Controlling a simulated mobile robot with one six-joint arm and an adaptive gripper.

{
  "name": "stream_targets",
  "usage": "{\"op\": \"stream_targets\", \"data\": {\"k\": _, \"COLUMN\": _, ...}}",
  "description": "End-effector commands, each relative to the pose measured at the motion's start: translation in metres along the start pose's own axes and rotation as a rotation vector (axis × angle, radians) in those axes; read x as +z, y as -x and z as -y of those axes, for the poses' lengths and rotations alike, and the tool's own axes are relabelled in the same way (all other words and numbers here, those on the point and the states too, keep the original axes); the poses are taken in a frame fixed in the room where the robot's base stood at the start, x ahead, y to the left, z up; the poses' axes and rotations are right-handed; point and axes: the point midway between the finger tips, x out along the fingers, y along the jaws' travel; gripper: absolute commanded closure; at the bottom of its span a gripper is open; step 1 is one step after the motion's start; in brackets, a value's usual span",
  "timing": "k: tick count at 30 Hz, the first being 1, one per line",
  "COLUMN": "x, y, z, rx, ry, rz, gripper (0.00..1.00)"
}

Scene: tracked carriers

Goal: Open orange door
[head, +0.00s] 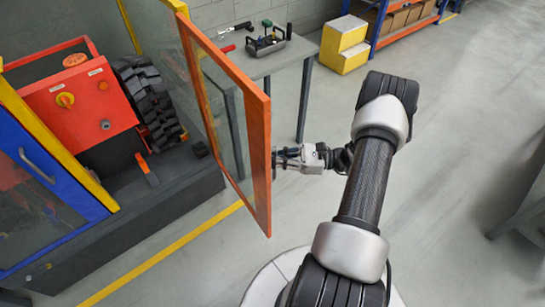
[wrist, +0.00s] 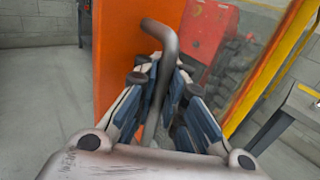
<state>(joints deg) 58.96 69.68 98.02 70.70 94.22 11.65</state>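The orange door (head: 255,125) is a tall orange frame with a clear pane. In the head view it stands swung out from the machine enclosure, with a wide gap to the blue-framed panel on the left. My gripper (head: 284,159) is at the door's free edge, on its right side. In the wrist view the door's orange frame (wrist: 118,55) is close ahead. A grey bent door handle (wrist: 163,45) runs between the two fingers of my gripper (wrist: 165,78), and the fingertips close in on it from both sides. The handle is hidden in the head view.
A grey table (head: 290,62) with a tool caddy (head: 265,43) stands behind the door.

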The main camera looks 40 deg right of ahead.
Motion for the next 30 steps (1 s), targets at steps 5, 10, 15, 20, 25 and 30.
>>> {"op": "stream_targets", "data": {"k": 5, "x": -0.003, "y": 0.001, "z": -0.004, "rx": 0.008, "ry": -0.007, "rz": -0.003, "gripper": 0.82}}
{"op": "stream_targets", "data": {"k": 10, "x": -0.002, "y": 0.001, "z": -0.003, "rx": 0.007, "ry": -0.004, "rz": -0.002, "gripper": 0.71}}
{"op": "stream_targets", "data": {"k": 15, "x": -0.001, "y": 0.0, "z": -0.002, "rx": 0.007, "ry": -0.002, "rz": -0.002, "gripper": 0.69}}
{"op": "stream_targets", "data": {"k": 20, "x": -0.001, "y": 0.001, "z": -0.002, "rx": 0.006, "ry": -0.001, "rz": -0.002, "gripper": 0.69}}
{"op": "stream_targets", "data": {"k": 25, "x": -0.001, "y": 0.014, "z": -0.001, "rx": 0.002, "ry": 0.0, "rz": -0.002, "gripper": 0.69}}
{"op": "stream_targets", "data": {"k": 30, "x": -0.001, "y": 0.048, "z": -0.001, "rx": 0.0, "ry": 0.001, "rz": -0.002, "gripper": 0.69}}
